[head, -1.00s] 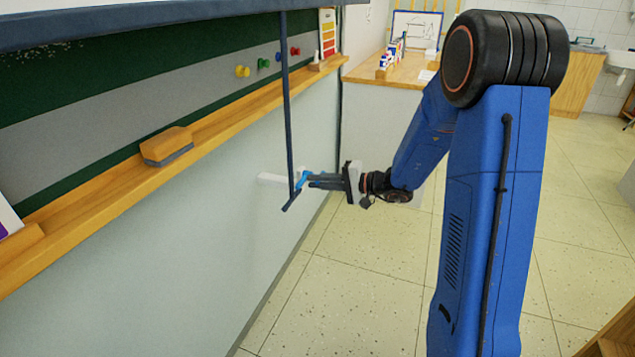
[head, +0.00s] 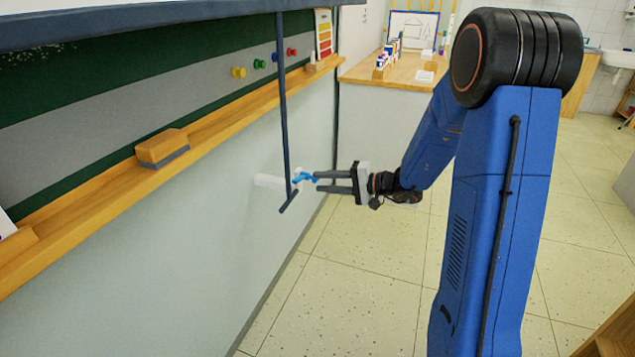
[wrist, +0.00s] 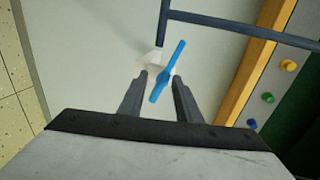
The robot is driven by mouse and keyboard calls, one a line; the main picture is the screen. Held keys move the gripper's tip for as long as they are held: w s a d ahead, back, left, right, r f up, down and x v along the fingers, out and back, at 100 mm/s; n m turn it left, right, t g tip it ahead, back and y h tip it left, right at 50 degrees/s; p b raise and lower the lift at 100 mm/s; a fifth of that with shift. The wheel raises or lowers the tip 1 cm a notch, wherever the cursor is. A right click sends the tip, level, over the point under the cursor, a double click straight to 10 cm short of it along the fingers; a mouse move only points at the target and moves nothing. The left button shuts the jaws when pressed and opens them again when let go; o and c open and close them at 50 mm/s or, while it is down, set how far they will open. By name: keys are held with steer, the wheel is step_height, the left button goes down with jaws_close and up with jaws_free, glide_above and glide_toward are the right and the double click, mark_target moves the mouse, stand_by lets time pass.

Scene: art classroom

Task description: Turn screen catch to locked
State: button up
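The screen catch shows as a small blue lever (head: 306,178) in front of a white mount (head: 268,181) on the pale wall panel below the board ledge. In the wrist view the blue lever (wrist: 167,72) lies slanted, its upper end leaning right, with the white mount (wrist: 150,62) behind it. My gripper (head: 318,182) is open and empty, its fingertips just right of the lever. In the wrist view my gripper (wrist: 160,76) has its two fingers apart, with the lever's lower end in line with the gap between them. Whether they touch it cannot be told.
A dark vertical rod (head: 283,110) with a crossbar (head: 289,202) hangs close beside the catch. The wooden ledge (head: 215,117) holds an eraser (head: 162,148). A counter (head: 400,70) stands at the back. The tiled floor (head: 330,300) is clear.

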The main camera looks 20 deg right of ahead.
steer(key=v, duration=1.4)
steer(key=shift+d+r, duration=0.1)
steer(key=c, duration=0.5)
steer(key=w+a+r+n+g, duration=0.1)
steer(key=n, duration=0.2)
steer(key=w+a+r+n+g, duration=0.1)
steer(key=a+r+n, duration=0.1)
steer(key=w+a+r+n+g, duration=0.2)
steer(key=n, duration=0.1)
steer(key=shift+a+r+n+h, duration=0.1)
steer(key=shift+n+h, duration=0.2)
steer(key=shift+h, duration=0.1)
jaws_close()
steer(key=w+a+r+n+g+h, duration=0.2)
steer(key=w+a+r+n+h, duration=0.15)
steer(key=r+n, duration=0.4)
glide_toward(297, 178)
steer(key=w+a, duration=0.3)
steer(key=shift+s+a+f, duration=0.1)
steer(key=shift+s+f, duration=0.1)
steer(key=shift+f, duration=0.45)
steer(key=shift+s+a+f, duration=0.1)
steer(key=shift+s+f, duration=0.15)
steer(key=shift+f, duration=0.45)
steer(key=shift+s+a+f, duration=0.1)
steer(key=shift+s+f, duration=0.1)
steer(key=shift+f, duration=0.45)
